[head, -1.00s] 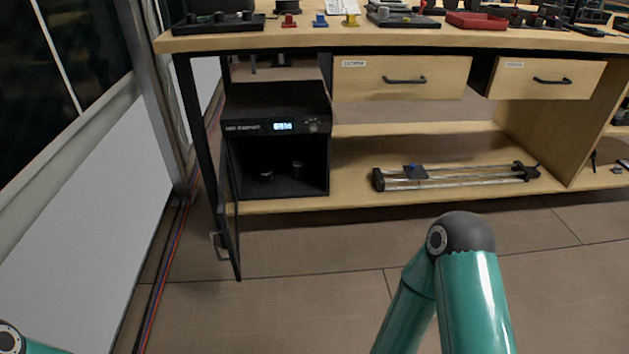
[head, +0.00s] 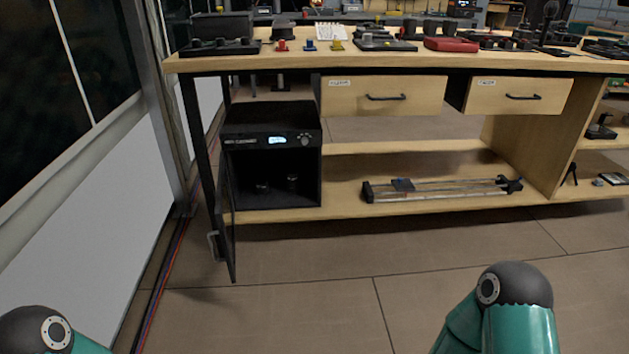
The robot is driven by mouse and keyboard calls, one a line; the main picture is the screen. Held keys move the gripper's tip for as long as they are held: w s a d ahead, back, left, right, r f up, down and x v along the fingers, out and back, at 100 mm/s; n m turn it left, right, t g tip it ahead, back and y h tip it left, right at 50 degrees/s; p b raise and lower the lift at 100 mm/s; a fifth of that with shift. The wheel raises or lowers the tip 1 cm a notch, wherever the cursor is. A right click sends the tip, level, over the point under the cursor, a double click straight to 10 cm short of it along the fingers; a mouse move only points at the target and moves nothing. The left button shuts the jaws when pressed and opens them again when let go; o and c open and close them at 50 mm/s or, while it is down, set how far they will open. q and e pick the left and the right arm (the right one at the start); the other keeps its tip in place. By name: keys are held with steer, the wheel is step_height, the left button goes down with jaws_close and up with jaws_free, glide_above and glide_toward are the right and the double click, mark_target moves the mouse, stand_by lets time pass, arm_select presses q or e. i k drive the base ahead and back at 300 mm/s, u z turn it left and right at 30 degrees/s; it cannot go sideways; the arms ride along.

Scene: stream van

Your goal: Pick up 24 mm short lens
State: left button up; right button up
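A black cabinet (head: 273,127) with a small lit display stands on the lower shelf at the left of the bench, its door (head: 228,225) swung open toward me. Inside it are two small dark cylinders that look like lenses: a lower one (head: 262,188) at left and a taller one (head: 292,182) at right. The inside is dark, so I cannot read which is the 24 mm short lens. Neither of my grippers shows; only parts of my teal arms are visible at the bottom left and bottom right, well short of the cabinet.
The bench top (head: 420,60) carries trays, coloured pieces and a red case (head: 451,44). Two drawers, left (head: 384,96) and right (head: 517,96), sit under it. A slider rail (head: 445,188) lies on the lower shelf. The floor before the bench is clear; cables run along the left wall.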

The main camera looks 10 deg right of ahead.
mark_target(261, 186)
steer(key=z, duration=0.15)
steer(key=i, duration=1)
steer(key=u, duration=0.05)
